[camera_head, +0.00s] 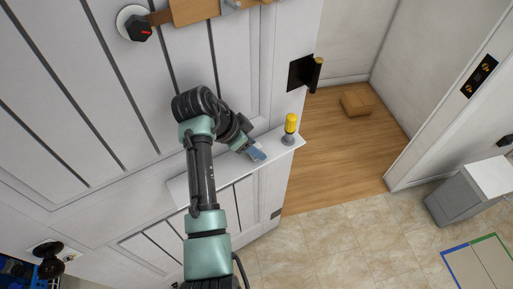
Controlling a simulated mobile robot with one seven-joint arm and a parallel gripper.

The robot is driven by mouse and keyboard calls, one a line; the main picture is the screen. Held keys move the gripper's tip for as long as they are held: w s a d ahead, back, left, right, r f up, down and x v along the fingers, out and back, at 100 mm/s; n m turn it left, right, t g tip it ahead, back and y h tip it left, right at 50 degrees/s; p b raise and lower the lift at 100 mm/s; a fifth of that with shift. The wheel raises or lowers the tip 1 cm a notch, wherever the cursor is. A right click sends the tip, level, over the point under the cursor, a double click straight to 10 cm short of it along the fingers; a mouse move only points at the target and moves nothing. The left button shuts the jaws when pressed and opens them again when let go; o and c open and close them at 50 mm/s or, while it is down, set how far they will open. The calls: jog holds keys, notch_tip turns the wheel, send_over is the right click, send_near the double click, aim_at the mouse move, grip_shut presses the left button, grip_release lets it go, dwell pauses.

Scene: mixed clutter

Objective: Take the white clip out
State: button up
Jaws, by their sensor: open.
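I cannot make out a white clip for certain. A small pale grey piece (231,4) sits on the wooden bar at the top edge, partly cut off, and I cannot tell if it is the clip. My gripper (257,153) is small in view, at the end of my dark and green arm, low over the white ledge on the panelled door. It is open. A blue-grey shape shows at its tip, and I cannot tell if it is part of the gripper. The arm hides part of the ledge.
A yellow-topped grey object (290,128) stands upright on the ledge (180,190), right of my gripper. A black door handle (305,72) is beyond it. A black knob (138,27) is at upper left. A cardboard box (357,101) lies on the wooden floor. A grey cabinet (470,195) stands right.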

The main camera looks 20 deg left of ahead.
grip_shut()
jog(key=shift+r+p, duration=0.3)
dwell(0.3)
jog(key=shift+r+p, duration=1.95)
jog(key=shift+r, duration=0.3)
